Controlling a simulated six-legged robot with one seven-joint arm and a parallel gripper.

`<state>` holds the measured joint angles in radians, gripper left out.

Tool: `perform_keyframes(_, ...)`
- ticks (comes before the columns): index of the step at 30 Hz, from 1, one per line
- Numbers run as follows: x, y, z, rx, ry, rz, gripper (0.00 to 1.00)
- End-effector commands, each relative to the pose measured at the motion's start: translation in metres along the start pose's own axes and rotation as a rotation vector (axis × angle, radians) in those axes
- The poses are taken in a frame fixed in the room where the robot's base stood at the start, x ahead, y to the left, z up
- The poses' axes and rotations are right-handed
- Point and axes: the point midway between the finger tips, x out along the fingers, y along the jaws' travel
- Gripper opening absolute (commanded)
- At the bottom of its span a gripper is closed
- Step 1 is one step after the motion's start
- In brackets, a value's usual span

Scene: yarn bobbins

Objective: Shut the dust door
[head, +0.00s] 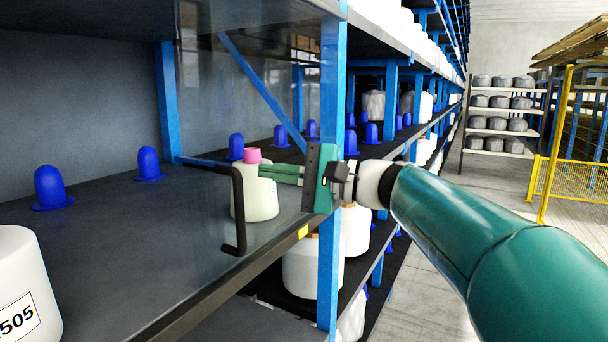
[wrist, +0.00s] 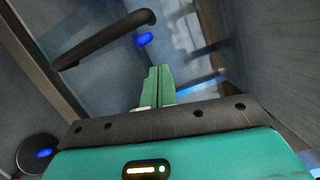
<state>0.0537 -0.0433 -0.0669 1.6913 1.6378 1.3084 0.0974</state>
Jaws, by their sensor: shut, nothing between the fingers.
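The dust door (head: 190,245) looks like a clear pane across the upper shelf bay, with shelf and pegs visible through it. Its left edge is hard to make out, so I cannot tell how far it is open. A black bar handle (head: 239,212) stands on it; the handle also shows in the wrist view (wrist: 105,40), at upper left. My gripper (head: 262,172) is shut and empty, its green fingers pointing left, to the right of the handle and apart from it. The fingers also show in the wrist view (wrist: 158,72). Whether they touch the pane is unclear.
A cream bobbin with a pink top (head: 257,196) stands behind the fingers. A white bobbin (head: 22,285) stands at the left front. Blue pegs (head: 50,187) rise from the shelf. A blue post (head: 329,270) stands by my gripper. The aisle at right is clear.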

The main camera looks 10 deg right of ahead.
Motion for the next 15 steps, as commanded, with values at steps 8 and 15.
perform_keyframes(8,0.021,-0.001,0.028,-0.001,0.000,-0.001,0.00)
perform_keyframes(15,0.023,-0.001,0.035,0.000,0.001,0.000,0.00)
